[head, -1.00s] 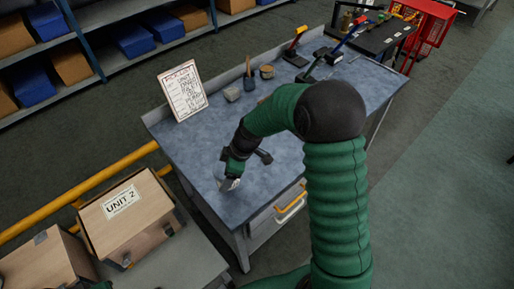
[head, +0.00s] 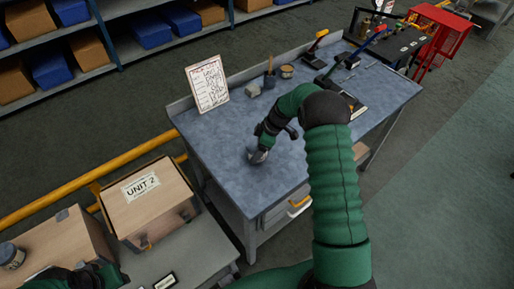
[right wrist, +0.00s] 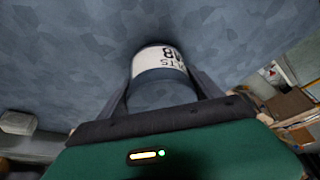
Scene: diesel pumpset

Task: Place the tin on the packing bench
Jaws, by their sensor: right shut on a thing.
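My right gripper (head: 262,150) is shut on a grey tin with a pale lettered label. In the right wrist view the tin (right wrist: 162,72) sits between the two fingers, its far end close to the blue-grey bench top. In the head view the tin (head: 257,157) is small and partly hidden by the gripper, over the left part of the packing bench (head: 215,140). I cannot tell whether it touches the top. Part of my left arm shows at the bottom left; its fingers are not clear (head: 92,277).
A checklist board (head: 207,85) stands at the bench's back left. A grey block (head: 253,91), a brush pot (head: 270,78) and a small tin (head: 287,71) stand along the back. A UNIT 2 box (head: 148,200) and another jar (head: 11,256) are at left. Bench top around the gripper is clear.

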